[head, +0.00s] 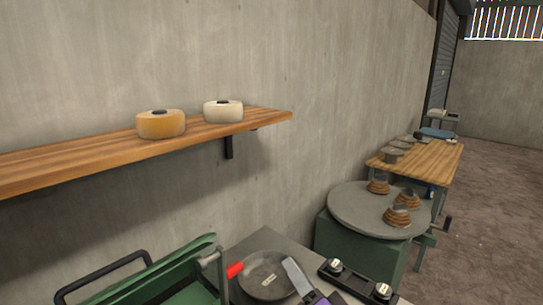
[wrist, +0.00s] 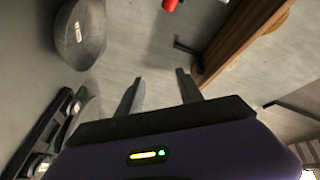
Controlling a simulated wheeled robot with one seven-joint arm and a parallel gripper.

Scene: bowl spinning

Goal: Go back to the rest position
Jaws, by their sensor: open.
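My gripper (head: 296,276) shows at the bottom middle of the head view, in front of the grey bench and beside a round dark grey bowl (head: 264,276). In the wrist view my gripper (wrist: 158,90) has its two fingers apart, with nothing between them. A grey rounded piece with a small pale label (wrist: 80,32) lies at the upper left of that view, apart from the fingers. Most of my arm is out of the head view.
A wooden shelf (head: 75,157) on the wall holds an orange round pot (head: 160,125) and a white one (head: 223,112). A grey turntable (head: 350,212) with brown stacks and a wooden table (head: 440,160) are right.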

